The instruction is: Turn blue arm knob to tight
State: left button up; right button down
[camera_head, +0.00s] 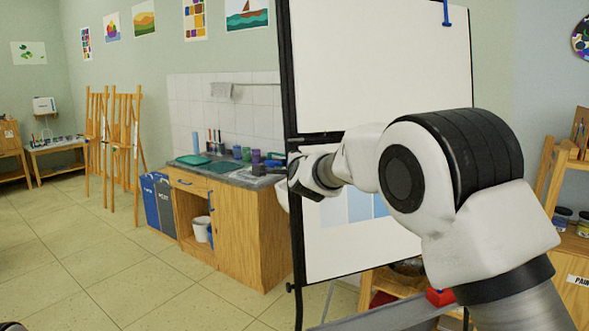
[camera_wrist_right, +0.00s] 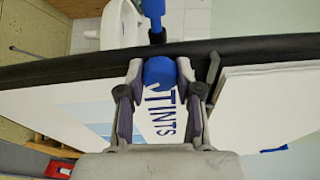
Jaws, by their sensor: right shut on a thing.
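The blue knob (camera_wrist_right: 159,71) sits at the black edge bar of the board in the right wrist view. A blue arm (camera_wrist_right: 153,12) extends from the bar on the far side. My right gripper (camera_wrist_right: 159,76) has one finger on each side of the knob and is shut on it. In the head view my right arm reaches left to the edge of the white board (camera_head: 385,65); its wrist hides the knob and fingers there. I see no tight or loose mark on the knob.
A sheet lettered "TINTS" (camera_wrist_right: 165,120) with blue swatches lies close to the right gripper. A wooden sink cabinet (camera_head: 245,225) with a grey counter stands behind the board's left edge. Easels (camera_head: 123,130) stand farther left. The tiled floor (camera_head: 90,270) at left is clear.

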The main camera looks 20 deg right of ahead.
jog(key=m, duration=0.4)
jog(key=shift+m+g, duration=0.3)
jog(key=shift+g, duration=0.1)
dwell(0.4)
jog(key=c, duration=0.8)
grip_release()
jog(key=shift+o, duration=0.2)
jog(key=shift+s, duration=0.1)
jog(key=v, duration=1.1)
jog(key=shift+s, duration=0.35)
jog(key=shift+r, duration=0.1)
